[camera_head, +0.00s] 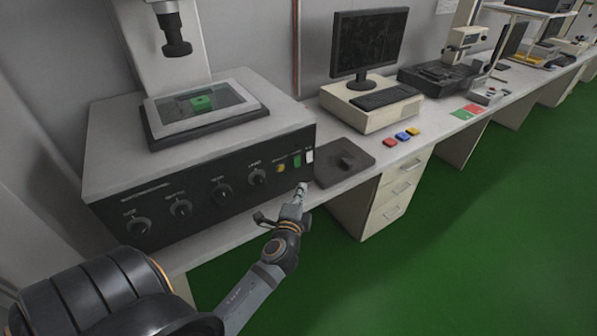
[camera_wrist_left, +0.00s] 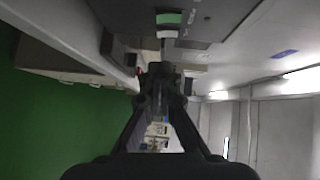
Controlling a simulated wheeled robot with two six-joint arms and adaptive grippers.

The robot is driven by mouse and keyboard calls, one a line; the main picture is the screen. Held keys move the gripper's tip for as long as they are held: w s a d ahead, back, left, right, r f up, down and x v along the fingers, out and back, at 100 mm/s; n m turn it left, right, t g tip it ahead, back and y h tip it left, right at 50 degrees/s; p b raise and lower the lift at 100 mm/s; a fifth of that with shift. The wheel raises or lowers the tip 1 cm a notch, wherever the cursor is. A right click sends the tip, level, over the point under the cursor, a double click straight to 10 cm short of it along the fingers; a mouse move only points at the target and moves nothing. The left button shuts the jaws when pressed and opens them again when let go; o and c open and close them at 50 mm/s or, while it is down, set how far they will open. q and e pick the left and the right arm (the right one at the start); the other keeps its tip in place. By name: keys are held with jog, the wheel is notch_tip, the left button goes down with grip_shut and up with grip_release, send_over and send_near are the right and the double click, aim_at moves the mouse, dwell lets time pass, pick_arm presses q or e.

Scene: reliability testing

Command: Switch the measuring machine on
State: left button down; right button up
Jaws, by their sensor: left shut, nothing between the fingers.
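The measuring machine (camera_head: 110,150) is a large grey box with a black front panel (camera_head: 200,200) at the left of the head view. At the panel's right end are a yellow button (camera_head: 281,168), a green switch (camera_head: 297,160) and a white switch (camera_head: 310,156). The left wrist view shows the green switch (camera_wrist_left: 168,18) and the white switch (camera_wrist_left: 167,34) near its top edge. My left gripper (camera_head: 301,187) is shut and empty, just below these switches in the head view. Its fingertips (camera_wrist_left: 160,68) show in the left wrist view. Contact with the panel is not visible. My right gripper is out of view.
Several knobs (camera_head: 221,193) line the panel. A green part (camera_head: 202,103) lies on the machine's stage. A dark pad (camera_head: 335,170) lies right of the panel, with a monitor (camera_head: 368,43), keyboard (camera_head: 384,98) and coloured blocks (camera_head: 402,136) beyond. Green floor in front is clear.

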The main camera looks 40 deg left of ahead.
aim_at(301, 165)
pick_arm(q)
jog(key=w+a, duration=0.4)
jog(key=w+a+f+p, duration=0.1)
jog(key=w+a, duration=0.1)
jog(key=w, duration=0.1)
